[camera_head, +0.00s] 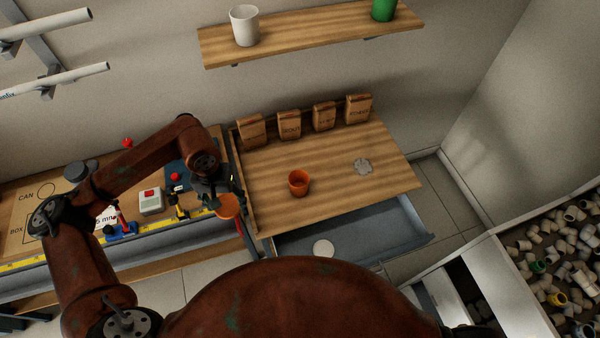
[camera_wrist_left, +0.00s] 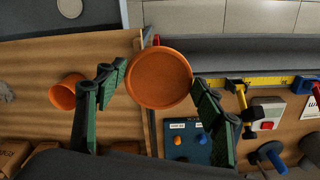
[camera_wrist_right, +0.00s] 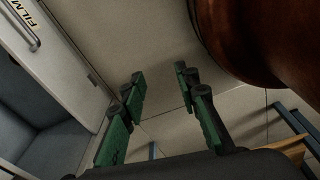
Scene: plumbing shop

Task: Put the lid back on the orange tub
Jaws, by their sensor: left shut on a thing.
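The orange tub (camera_head: 299,182) stands open on the wooden counter right of my left gripper; in the left wrist view the tub (camera_wrist_left: 66,92) is at the left. My left gripper (camera_head: 226,197) is shut on the round orange lid (camera_head: 228,207), above the gap between the workbench and the counter. In the left wrist view the lid (camera_wrist_left: 160,79) sits between the green fingers, its inner side facing the camera. My right gripper (camera_wrist_right: 160,95) shows only in its own wrist view, fingers apart and empty, over the floor.
Several brown packets (camera_head: 290,124) line the counter's back. A grey splotch (camera_head: 363,166) lies on its right. Below, an open drawer (camera_head: 375,238) holds a white disc (camera_head: 323,248). The workbench at left carries a hammer (camera_head: 179,206) and a red-button box (camera_head: 151,201). Counter space around the tub is clear.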

